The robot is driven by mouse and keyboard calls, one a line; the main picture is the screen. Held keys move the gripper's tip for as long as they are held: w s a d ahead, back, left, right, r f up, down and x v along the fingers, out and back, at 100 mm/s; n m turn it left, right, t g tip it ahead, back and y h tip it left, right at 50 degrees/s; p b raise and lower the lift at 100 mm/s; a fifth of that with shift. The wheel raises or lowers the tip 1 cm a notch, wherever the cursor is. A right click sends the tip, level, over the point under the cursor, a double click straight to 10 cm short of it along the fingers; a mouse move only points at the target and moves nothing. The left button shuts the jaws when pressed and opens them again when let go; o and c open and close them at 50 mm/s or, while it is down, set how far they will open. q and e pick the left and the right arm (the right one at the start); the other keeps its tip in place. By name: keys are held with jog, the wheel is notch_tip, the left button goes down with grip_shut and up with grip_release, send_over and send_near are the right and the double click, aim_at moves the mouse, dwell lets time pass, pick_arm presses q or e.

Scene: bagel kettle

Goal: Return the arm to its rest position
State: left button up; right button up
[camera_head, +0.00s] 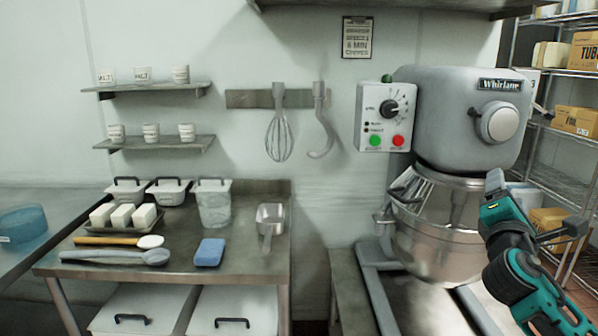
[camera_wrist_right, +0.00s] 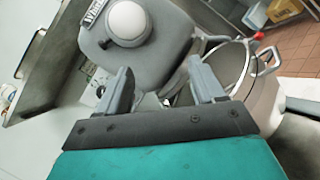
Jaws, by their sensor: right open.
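My right gripper (camera_head: 495,182) is at the right of the head view, in front of the right side of the mixer's bowl. In the right wrist view its two grey fingers (camera_wrist_right: 160,90) stand apart with nothing between them. The grey mixer (camera_head: 440,110) stands behind it, with a steel bowl (camera_head: 435,235) under its head. The wrist view shows the mixer head (camera_wrist_right: 140,50) beyond the fingers and the bowl (camera_wrist_right: 235,65) to the right. My teal right arm (camera_head: 540,290) comes in from the lower right. My left gripper is not in view.
A steel table (camera_head: 240,258) at the left bears white blocks, lidded tubs, a scoop (camera_head: 270,222), a blue sponge (camera_head: 209,252) and long-handled tools. A whisk (camera_head: 279,130) and a hook (camera_head: 321,120) hang on the wall. A wire shelf with boxes (camera_head: 575,120) stands at the right.

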jog(key=s+a+f+m+g+y, duration=0.25)
jog(key=s+f, duration=0.25)
jog(key=f, duration=0.5)
jog(key=s+a+f+m+g+y, duration=0.15)
jog(key=s+f+y, duration=0.3)
jog(key=f, duration=0.65)
jog(key=s+a+f+m+g+y, duration=0.1)
jog(key=s+a+f+m+y, duration=0.3)
jog(key=f, duration=0.6)
jog(key=s+a+f+m+g+y, duration=0.1)
jog(key=s+f+m+g, duration=0.2)
jog(key=s, duration=0.4)
jog(key=s+a+f+m, duration=0.2)
jog(key=s+f, duration=0.3)
jog(key=s, duration=0.2)
jog(key=a+m, duration=0.5)
jog(key=a, duration=0.4)
jog(key=shift+w+t, duration=0.15)
jog(key=shift+t, duration=0.25)
